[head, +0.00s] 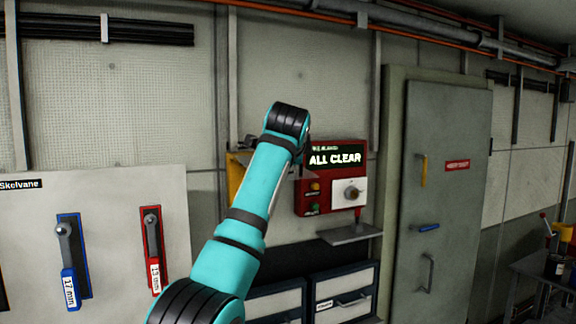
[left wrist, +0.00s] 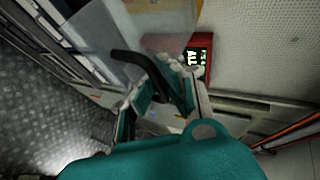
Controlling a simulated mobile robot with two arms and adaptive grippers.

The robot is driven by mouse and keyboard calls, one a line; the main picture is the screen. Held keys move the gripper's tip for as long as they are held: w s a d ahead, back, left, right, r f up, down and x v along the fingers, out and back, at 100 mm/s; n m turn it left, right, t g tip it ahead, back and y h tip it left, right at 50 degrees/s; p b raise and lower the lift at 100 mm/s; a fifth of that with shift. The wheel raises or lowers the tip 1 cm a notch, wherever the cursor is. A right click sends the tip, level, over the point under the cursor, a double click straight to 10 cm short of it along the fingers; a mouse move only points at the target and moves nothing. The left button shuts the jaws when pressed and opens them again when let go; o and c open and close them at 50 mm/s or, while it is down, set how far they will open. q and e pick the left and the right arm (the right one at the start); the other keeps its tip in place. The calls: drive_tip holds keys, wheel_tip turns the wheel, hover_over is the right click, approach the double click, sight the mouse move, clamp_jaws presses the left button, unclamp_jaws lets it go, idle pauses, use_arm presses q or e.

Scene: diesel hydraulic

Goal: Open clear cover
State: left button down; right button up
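A red panel (head: 309,206) on the wall carries an "ALL CLEAR" display (head: 336,160), a white plate with a knob (head: 350,192) and small buttons. My left arm reaches up to the panel's left side in the head view and hides its own gripper. In the left wrist view a see-through cover (left wrist: 160,22) lies past the fingertips. A black curved handle (left wrist: 128,58) runs from it between the fingers of my left gripper (left wrist: 168,84). The fingers stand apart, and I cannot tell whether they touch the handle. My right gripper is not in view.
A grey door (head: 445,130) stands right of the panel. A small shelf (head: 352,234) and drawers (head: 343,287) are below it. A yellow part (head: 235,178) sits behind my arm.

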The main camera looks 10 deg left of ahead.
use_arm(q)
drive_tip(key=c, duration=1.4)
unclamp_jaws()
drive_tip(key=shift+s+d+r, duration=0.1)
drive_tip(key=shift+s, duration=0.05)
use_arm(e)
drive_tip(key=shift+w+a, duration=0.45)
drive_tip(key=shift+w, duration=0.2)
use_arm(q)
drive_tip(key=v, duration=1.2)
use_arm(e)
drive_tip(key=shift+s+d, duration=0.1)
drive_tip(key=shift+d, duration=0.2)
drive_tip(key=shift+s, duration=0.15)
